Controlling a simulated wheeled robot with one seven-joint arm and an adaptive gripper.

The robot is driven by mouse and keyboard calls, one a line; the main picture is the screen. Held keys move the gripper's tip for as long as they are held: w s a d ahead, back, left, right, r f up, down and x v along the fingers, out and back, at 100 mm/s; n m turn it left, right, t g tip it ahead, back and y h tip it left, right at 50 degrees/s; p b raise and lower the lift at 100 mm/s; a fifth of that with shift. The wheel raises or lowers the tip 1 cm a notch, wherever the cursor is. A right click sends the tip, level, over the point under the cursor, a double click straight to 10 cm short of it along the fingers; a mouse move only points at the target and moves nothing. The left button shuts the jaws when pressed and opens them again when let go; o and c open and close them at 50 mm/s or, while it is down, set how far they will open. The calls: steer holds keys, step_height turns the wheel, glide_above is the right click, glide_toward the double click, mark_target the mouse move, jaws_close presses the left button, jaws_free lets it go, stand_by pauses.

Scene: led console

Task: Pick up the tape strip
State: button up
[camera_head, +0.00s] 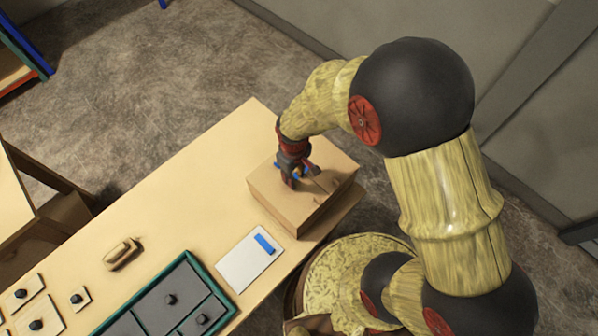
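A short blue strip (265,243), which looks like the tape strip, lies on a white card (241,270) near the table's front edge. My gripper (298,178) points down at the top of a brown cardboard box (314,206), up and to the right of the card and apart from it. Small blue patches show at my gripper's fingers; I cannot tell whether they are part of it or another strip. The fingers are small and partly overlap, so their opening and any contact with the box are unclear.
A green-edged console with grey panels and black knobs (170,299) stands left of the card. A tan block (122,254) and several knobbed plates (40,313) lie farther left. The wooden table (195,190) is clear behind the card.

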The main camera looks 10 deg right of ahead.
steer(key=shift+c, duration=0.6)
jaws_close()
steer(key=shift+r, duration=0.1)
steer(key=shift+w+r, duration=0.1)
steer(key=shift+r, duration=0.4)
step_height(320, 180, up, 2)
steer(key=shift+r, duration=0.25)
steer(key=s+a+r+p, duration=0.2)
steer(key=s+r+p, duration=0.2)
steer(key=s+r, duration=0.9)
steer(key=shift+s+a+r, duration=0.2)
steer(key=shift+s+a, duration=0.05)
steer(key=shift+s, duration=0.2)
